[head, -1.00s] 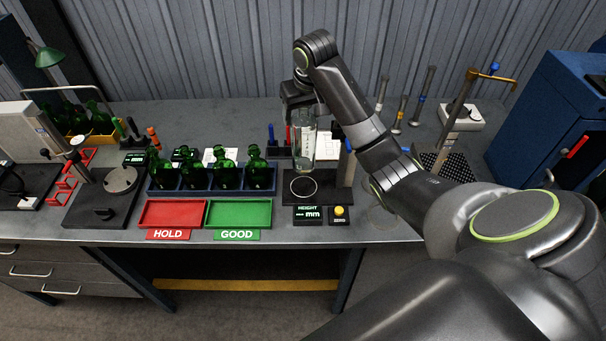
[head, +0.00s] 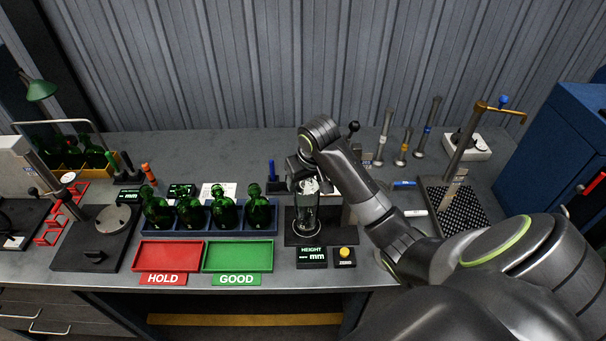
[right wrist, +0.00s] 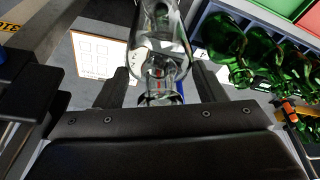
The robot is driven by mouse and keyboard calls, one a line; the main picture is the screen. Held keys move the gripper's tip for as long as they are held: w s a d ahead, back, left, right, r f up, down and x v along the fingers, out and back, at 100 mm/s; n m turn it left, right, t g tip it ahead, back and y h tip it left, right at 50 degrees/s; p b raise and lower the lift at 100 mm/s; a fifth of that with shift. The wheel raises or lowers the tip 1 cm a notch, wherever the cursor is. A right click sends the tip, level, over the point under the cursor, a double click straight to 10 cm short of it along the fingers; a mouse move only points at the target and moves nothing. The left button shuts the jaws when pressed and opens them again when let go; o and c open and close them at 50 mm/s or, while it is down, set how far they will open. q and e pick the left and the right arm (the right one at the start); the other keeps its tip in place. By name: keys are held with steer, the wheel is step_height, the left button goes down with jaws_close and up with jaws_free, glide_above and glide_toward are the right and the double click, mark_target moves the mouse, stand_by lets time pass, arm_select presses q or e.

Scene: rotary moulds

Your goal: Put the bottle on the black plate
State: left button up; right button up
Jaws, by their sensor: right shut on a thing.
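The clear glass bottle (head: 306,218) stands upright over the black plate (head: 331,238) of the height gauge. Its base appears within the plate's outline; I cannot tell whether it touches the plate. My right gripper (head: 306,182) is shut on the bottle near its top, which is partly hidden by the fingers. In the right wrist view the bottle (right wrist: 160,40) sits between the two fingers of the gripper (right wrist: 162,88). My left gripper is not in view.
Several green bottles (head: 222,212) stand in a blue rack left of the plate. The red HOLD tray (head: 167,255) and green GOOD tray (head: 238,254) lie in front. The HEIGHT display (head: 312,257) and yellow ZERO button (head: 345,252) sit at the plate's front edge.

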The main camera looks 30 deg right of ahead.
steer(key=shift+w, duration=0.2)
steer(key=shift+s+a, duration=0.1)
steer(key=shift+s, duration=0.25)
steer(key=o, duration=1.7)
steer(key=shift+o, duration=0.3)
steer(key=shift+w+f, duration=0.1)
